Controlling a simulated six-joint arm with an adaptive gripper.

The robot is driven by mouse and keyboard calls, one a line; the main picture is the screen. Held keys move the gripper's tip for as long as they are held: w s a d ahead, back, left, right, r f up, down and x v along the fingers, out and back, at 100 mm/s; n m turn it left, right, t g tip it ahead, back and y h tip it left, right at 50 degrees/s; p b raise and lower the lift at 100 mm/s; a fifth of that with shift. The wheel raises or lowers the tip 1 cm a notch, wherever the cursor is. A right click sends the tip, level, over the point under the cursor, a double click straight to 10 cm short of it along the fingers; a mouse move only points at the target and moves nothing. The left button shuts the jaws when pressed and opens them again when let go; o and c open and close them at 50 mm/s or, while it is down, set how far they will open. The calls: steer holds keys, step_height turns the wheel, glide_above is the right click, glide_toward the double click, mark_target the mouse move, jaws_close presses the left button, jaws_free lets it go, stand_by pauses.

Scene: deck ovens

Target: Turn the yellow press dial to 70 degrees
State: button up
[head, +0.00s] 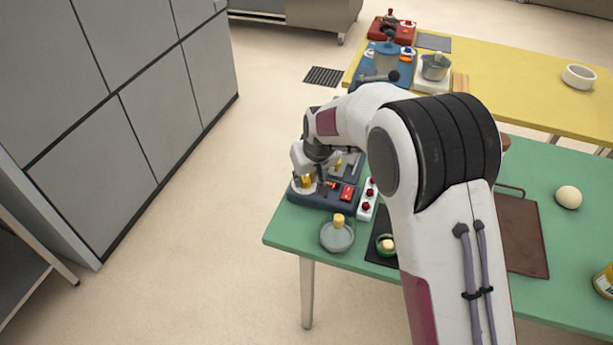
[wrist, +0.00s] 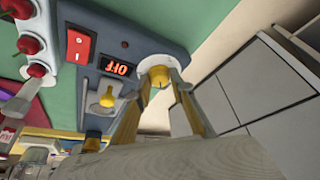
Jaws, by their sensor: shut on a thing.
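The press (head: 318,199) is a dark blue-grey box at the left end of the green table. Its yellow dial (wrist: 157,74), on a pale round collar, sits at one corner of the panel (wrist: 150,30) in the wrist view. My gripper (wrist: 160,88) is shut on this dial, one finger on each side. In the head view my gripper (head: 305,181) reaches down onto the press's left end, and the fingers hide most of the dial. The press display (wrist: 118,66) reads OFF, upside down in the wrist view. The dial's exact angle cannot be told.
A red rocker switch (wrist: 79,46) and a second yellow knob (wrist: 107,97) are near the display. A strip with red buttons (head: 367,199) stands right of the press. The floor at left is clear.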

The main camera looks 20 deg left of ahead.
steer(key=shift+m+h, duration=0.4)
steer(key=shift+m, duration=0.5)
steer(key=shift+m+t, duration=0.3)
steer(key=shift+m, duration=0.2)
steer(key=o, duration=1.1)
steer(key=v, duration=1.2)
steer(key=shift+a, duration=0.1)
